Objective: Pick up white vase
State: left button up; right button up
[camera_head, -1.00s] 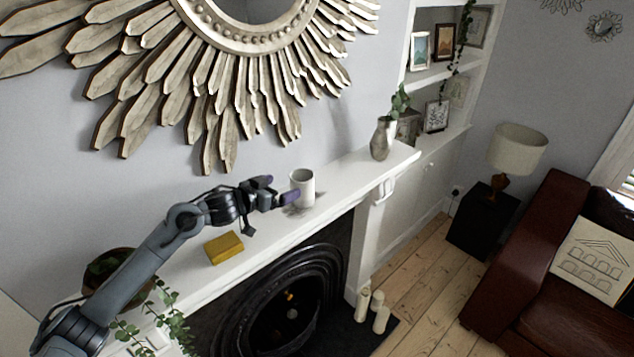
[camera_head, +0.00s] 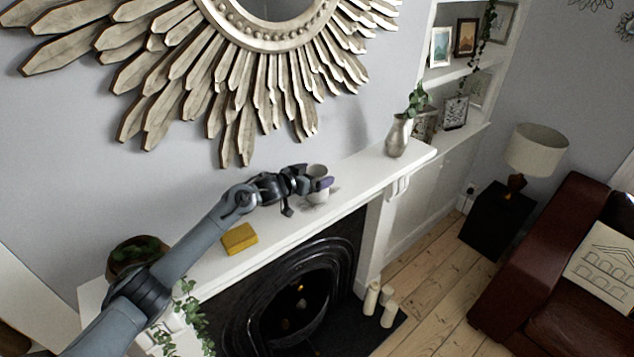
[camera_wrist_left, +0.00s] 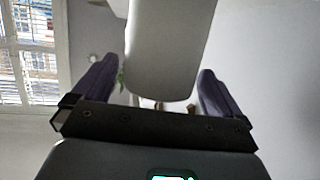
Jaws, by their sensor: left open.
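The white vase (camera_head: 318,193) stands on the white mantelpiece, partly hidden behind my left gripper (camera_head: 314,185). In the left wrist view the vase (camera_wrist_left: 163,45) fills the upper middle, between the two dark purple fingers. My left gripper (camera_wrist_left: 160,88) is open, one finger on each side of the vase, with a gap showing on both sides near the fingertips. My right gripper is not in view.
A yellow block (camera_head: 239,239) lies on the mantelpiece (camera_head: 357,178) left of the vase. A silver vase with leaves (camera_head: 398,136) stands at the mantel's right end. A potted plant (camera_head: 138,253) sits at the left. The sunburst mirror (camera_head: 240,90) hangs behind.

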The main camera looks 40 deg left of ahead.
pick_arm(q)
jog(key=shift+x, duration=0.75)
jog(key=shift+f, duration=0.1)
jog(key=shift+c, duration=0.3)
jog(key=c, duration=1)
jog(key=shift+c, duration=0.2)
